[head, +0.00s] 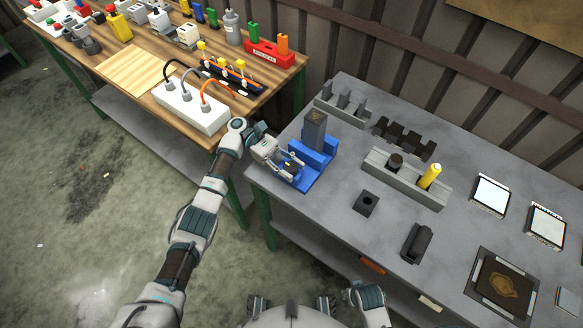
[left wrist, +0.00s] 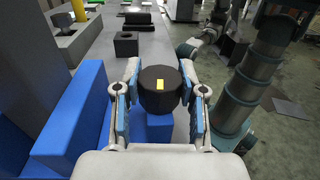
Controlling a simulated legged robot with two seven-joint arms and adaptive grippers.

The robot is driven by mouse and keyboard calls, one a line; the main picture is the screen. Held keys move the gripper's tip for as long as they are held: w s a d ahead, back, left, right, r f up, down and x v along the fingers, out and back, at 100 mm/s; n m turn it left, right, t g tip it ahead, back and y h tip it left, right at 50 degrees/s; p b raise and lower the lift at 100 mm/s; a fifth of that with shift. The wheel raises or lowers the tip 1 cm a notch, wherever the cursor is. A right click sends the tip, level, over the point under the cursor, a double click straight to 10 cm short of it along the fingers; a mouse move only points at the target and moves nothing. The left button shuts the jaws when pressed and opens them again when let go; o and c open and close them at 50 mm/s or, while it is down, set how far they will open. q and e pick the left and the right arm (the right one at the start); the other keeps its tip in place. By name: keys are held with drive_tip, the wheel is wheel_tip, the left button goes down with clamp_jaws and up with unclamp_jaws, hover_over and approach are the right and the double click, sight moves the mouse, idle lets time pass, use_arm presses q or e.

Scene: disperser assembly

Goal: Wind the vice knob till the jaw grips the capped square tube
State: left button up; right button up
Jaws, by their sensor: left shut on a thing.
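The blue vice (head: 325,158) stands at the left end of the grey table. A dark grey square tube (head: 314,132) stands upright in it; I cannot make out its cap or any gap to the jaw. My left gripper (head: 288,166) is at the front of the vice. In the left wrist view my left gripper (left wrist: 159,98) has its two fingers shut on either side of the round black vice knob (left wrist: 158,104). The knob has a yellow mark on its face. The blue vice body (left wrist: 75,120) lies to the left there. My right gripper is not seen.
A grey holder (head: 405,185) with a yellow-topped piece stands right of the vice. A small black block (head: 365,203) and a dark holder (head: 416,243) lie in front. The wooden table (head: 135,68) at left carries a white power strip (head: 190,107), close to my left arm.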

sight(291, 165)
use_arm(q)
drive_tip(key=shift+w, duration=0.1)
drive_tip(key=shift+r, duration=0.1)
drive_tip(key=o, duration=1.1)
drive_tip(key=shift+o, duration=0.3)
drive_tip(key=shift+w+a, duration=0.1)
drive_tip(key=shift+w, duration=0.05)
drive_tip(key=shift+r, duration=0.35)
wheel_tip(291, 165, up, 9)
